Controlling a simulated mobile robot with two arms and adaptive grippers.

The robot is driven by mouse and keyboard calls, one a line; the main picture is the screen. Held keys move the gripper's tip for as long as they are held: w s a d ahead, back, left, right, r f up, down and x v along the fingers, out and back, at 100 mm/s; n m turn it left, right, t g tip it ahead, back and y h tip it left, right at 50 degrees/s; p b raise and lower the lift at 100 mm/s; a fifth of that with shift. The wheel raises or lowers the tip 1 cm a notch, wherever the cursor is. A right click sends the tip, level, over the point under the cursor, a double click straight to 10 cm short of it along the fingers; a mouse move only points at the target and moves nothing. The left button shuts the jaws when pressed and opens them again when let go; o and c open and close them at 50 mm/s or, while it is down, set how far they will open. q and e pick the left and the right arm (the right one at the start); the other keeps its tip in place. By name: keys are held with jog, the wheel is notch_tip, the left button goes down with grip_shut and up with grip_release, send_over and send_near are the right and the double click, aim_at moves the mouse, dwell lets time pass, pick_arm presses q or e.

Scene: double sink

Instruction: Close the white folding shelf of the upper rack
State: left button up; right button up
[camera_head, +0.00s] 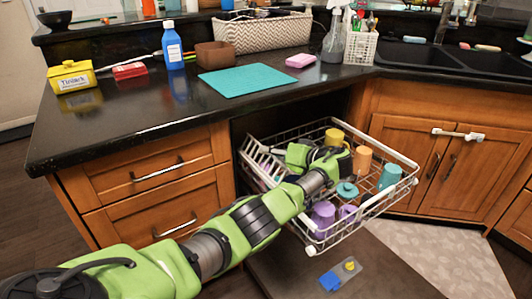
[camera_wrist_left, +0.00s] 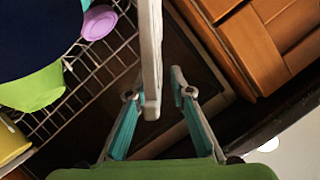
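The upper rack (camera_head: 335,237) is pulled out of the dishwasher and holds cups. A white slatted folding shelf (camera_head: 262,163) stands tilted along its left side, beside my left gripper. My left gripper (camera_head: 322,157) is over the left-middle of the rack, its fingertips hard to make out in the head view. In the left wrist view my left gripper (camera_wrist_left: 154,90) has its fingers apart. A white bar (camera_wrist_left: 150,55) runs down between them, seemingly part of the folding shelf; I cannot tell if they touch it. My right gripper is not in view.
Yellow (camera_head: 334,137), orange (camera_head: 362,160) and teal (camera_head: 389,177) cups stand at the rack's right; a purple cup (camera_head: 323,214) is in front. The open door (camera_head: 375,272) lies below with a blue detergent piece. The countertop (camera_head: 120,120) overhangs behind. Wooden drawers (camera_head: 160,172) flank the left.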

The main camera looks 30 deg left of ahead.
pick_arm(q)
jog(key=shift+x, duration=1.1)
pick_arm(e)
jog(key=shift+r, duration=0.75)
pick_arm(q)
grip_shut()
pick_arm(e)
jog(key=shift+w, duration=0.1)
